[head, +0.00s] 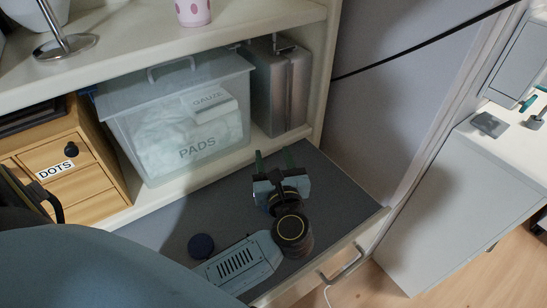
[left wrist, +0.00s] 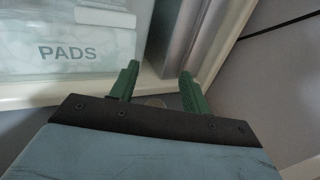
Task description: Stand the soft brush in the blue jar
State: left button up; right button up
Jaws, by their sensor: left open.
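I cannot make out the soft brush or the blue jar in either view. My left gripper (head: 273,155) is open, with its two green fingers apart. It is over the dark grey surface in front of the shelf, pointing towards the shelf edge. In the left wrist view the open fingers (left wrist: 160,72) have nothing gripped between them. A small, faint round patch (left wrist: 155,102) shows beyond the palm between the fingers; I cannot tell what it is. My right gripper is not in view.
A clear bin marked PADS (head: 170,120) stands on the lower shelf, left of grey upright cases (head: 278,88). A wooden drawer box marked DOTS (head: 70,160) is farther left. A spotted cup (head: 193,12) stands on the upper shelf. A white cabinet (head: 450,200) is at right.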

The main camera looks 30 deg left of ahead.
pick_arm(q)
jog(key=b+v, duration=0.1)
jog(key=v, duration=1.2)
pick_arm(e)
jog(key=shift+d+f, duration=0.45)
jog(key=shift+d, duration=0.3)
pick_arm(q)
jog(key=shift+s+d, duration=0.15)
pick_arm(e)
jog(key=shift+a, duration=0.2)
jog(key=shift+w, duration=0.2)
